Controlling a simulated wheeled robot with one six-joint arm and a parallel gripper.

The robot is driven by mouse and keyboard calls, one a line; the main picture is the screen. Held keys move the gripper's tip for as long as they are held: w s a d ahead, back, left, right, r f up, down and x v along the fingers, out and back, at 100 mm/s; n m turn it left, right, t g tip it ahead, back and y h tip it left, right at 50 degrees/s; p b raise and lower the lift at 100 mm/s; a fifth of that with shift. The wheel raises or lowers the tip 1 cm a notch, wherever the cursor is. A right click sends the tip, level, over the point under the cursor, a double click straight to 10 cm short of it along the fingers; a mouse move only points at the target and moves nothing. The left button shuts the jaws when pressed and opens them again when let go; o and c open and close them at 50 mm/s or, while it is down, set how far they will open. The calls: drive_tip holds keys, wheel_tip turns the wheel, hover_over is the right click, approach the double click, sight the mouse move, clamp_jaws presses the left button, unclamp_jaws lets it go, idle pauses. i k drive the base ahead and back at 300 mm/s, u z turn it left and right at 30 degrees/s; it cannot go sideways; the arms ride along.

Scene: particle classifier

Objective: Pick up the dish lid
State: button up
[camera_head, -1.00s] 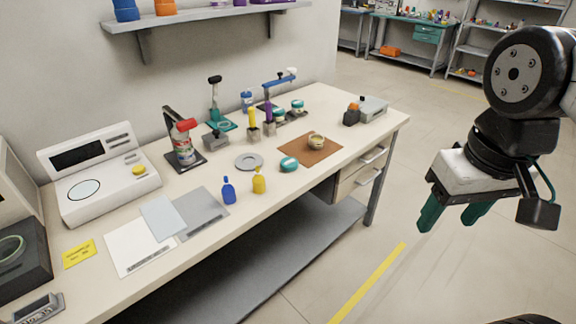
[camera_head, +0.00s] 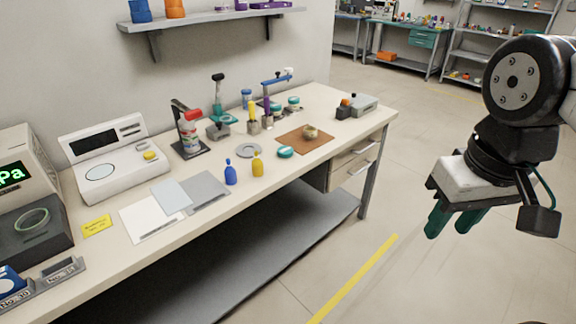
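Two small round things on the bench could be the dish lid, and I cannot tell which it is. One is a flat grey disc (camera_head: 249,150). The other is a low teal-and-white round piece (camera_head: 285,152) at the front edge of a brown mat (camera_head: 291,146). A small tan bowl-like dish (camera_head: 311,132) sits on the mat. My gripper (camera_head: 453,221), with teal fingers pointing down, hangs at the right over the floor, well away from the bench. Its fingers are apart with nothing between them.
The bench (camera_head: 275,185) also holds a blue bottle (camera_head: 230,174), a yellow bottle (camera_head: 257,166), several stands and a white instrument (camera_head: 112,160). A grey shelf (camera_head: 215,17) hangs above. Open floor lies between bench and gripper, with a yellow line (camera_head: 355,276).

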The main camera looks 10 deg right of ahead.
sight(284, 152)
drive_tip(key=z, duration=0.8)
drive_tip(key=i, duration=1)
drive_tip(key=u, duration=0.3)
